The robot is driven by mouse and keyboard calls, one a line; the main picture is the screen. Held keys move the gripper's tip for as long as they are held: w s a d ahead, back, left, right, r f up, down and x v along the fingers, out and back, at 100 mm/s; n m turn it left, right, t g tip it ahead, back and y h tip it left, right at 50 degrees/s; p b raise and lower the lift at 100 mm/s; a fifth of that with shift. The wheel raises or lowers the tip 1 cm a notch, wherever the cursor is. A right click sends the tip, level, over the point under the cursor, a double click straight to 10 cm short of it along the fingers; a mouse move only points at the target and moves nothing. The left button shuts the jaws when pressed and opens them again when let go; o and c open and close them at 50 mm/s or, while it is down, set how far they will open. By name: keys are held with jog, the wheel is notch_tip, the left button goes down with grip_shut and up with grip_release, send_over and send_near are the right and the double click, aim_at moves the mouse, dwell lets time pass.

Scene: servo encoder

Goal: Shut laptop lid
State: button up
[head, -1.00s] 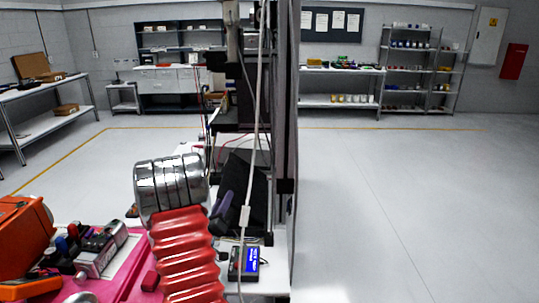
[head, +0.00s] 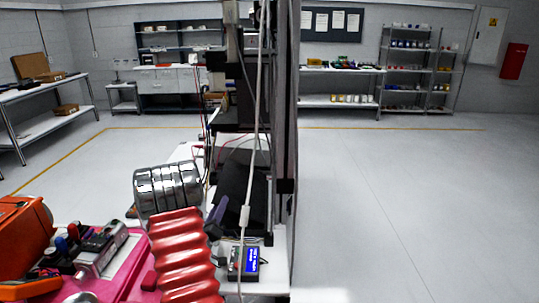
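No laptop can be made out for certain. A dark slanted panel (head: 238,178) stands on the white bench behind the metal uprights in the head view. I cannot tell whether it is a laptop lid. The uprights and a white cable partly hide it. My gripper is not in view, so its fingers and its distance from the panel do not show.
A chrome ringed cylinder (head: 168,190) and a red ribbed part (head: 184,255) fill the near foreground. A pink surface (head: 130,268) holds tools at left. A small device with a blue screen (head: 244,262) sits on the white bench. Open floor (head: 400,210) lies right.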

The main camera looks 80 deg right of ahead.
jog(key=shift+v, duration=2.95)
